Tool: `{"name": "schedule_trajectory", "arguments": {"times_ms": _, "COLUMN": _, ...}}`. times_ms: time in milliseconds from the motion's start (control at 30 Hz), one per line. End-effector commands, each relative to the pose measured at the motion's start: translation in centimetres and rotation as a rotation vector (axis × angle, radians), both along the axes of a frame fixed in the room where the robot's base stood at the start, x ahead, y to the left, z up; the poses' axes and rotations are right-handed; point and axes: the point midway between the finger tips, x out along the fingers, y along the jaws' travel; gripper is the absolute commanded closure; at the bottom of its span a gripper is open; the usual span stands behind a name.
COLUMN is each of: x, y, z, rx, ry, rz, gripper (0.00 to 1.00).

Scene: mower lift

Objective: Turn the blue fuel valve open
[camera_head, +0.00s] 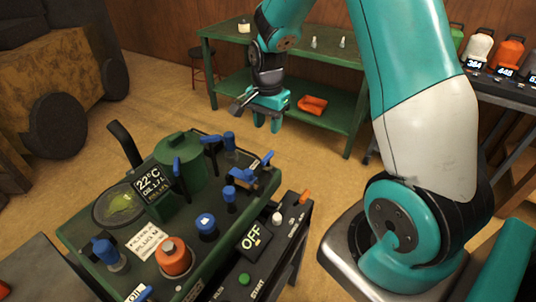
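A green machine deck (78,231) fills the lower left of the head view and carries several blue fittings. They include a blue lever handle (242,175) at its right edge, a blue upright knob (229,193), a round blue cap (206,223) and a blue knob (105,249) at the left. The label for the fuel valve is not readable, so I cannot tell which blue part it is. My gripper (267,124) hangs above the floor, behind and right of the deck. Its two teal fingers point down, apart, with nothing between them.
An orange cap (173,256) and a green tank (180,160) stand on the deck. A black panel (262,252) showing "OFF" is at its right. A green bench (345,107) stands behind my gripper. Bare floor (310,165) lies between bench and deck.

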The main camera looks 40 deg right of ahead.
Motion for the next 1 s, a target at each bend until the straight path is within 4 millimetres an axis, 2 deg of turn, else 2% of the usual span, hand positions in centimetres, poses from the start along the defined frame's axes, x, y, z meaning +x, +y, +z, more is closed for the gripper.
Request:
{"name": "schedule_trajectory", "arguments": {"times_ms": 33, "x": -0.1, "y": 0.0, "z": -1.2, "rx": 0.002, "ry": 0.007, "rz": 0.0, "gripper": 0.61}}
{"name": "schedule_trajectory", "arguments": {"times_ms": 300, "x": -0.1, "y": 0.0, "z": -7.3, "rx": 0.002, "ry": 0.005, "rz": 0.002, "gripper": 0.61}}
{"name": "schedule_trajectory", "arguments": {"times_ms": 500, "x": -0.1, "y": 0.1, "z": -10.6, "rx": 0.001, "ry": 0.003, "rz": 0.003, "gripper": 0.61}}
{"name": "schedule_trajectory", "arguments": {"times_ms": 700, "x": 0.0, "y": 0.0, "z": -11.9, "rx": 0.001, "ry": -0.001, "rz": 0.003, "gripper": 0.61}}
{"name": "schedule_trajectory", "arguments": {"times_ms": 967, "x": 0.0, "y": 0.0, "z": -12.1, "rx": 0.0, "ry": -0.001, "rz": 0.003, "gripper": 0.61}}
{"name": "schedule_trajectory", "arguments": {"times_ms": 1000, "x": 0.0, "y": 0.0, "z": -12.1, "rx": 0.0, "ry": -0.001, "rz": 0.003, "gripper": 0.65}}
